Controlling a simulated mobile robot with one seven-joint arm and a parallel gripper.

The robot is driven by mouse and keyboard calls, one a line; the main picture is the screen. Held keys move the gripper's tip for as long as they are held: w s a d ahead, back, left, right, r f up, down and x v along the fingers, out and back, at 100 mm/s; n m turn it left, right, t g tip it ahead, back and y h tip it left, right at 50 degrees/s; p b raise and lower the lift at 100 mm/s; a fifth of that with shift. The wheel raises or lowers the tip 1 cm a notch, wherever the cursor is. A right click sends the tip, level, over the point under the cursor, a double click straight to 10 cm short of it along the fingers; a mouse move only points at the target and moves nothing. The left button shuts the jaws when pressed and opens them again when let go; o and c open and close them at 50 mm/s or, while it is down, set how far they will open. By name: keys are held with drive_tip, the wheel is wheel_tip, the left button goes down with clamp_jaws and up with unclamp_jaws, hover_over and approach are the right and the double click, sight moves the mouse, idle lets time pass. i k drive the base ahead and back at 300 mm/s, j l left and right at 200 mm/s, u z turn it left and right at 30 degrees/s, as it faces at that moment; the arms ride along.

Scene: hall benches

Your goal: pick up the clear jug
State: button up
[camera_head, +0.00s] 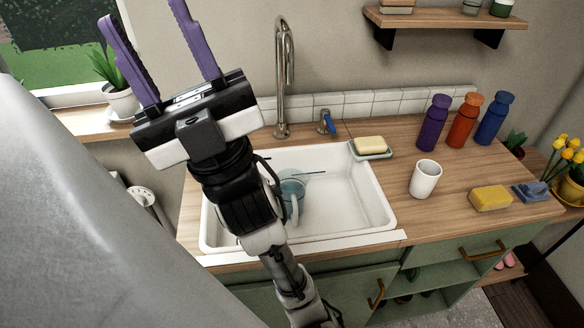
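The clear jug (293,186) is in the white sink basin (340,205). It looks see-through with a bluish tint, and my arm hides its left part. A thin dark stick-like thing shows at its top; I cannot tell what it is. My gripper (143,28) is raised at the upper left, well above the counter and away from the jug. Its two purple fingers are spread wide and point up, with nothing between them.
The tap (281,80) stands behind the sink. Soap (370,144), a white cup (425,179), several bottles (463,120) and a yellow sponge (490,198) are on the counter to the right. A potted plant (122,100) stands at the left window. A shelf (440,20) hangs upper right.

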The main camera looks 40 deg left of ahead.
sight(294, 182)
drive_tip(key=u, duration=1.05)
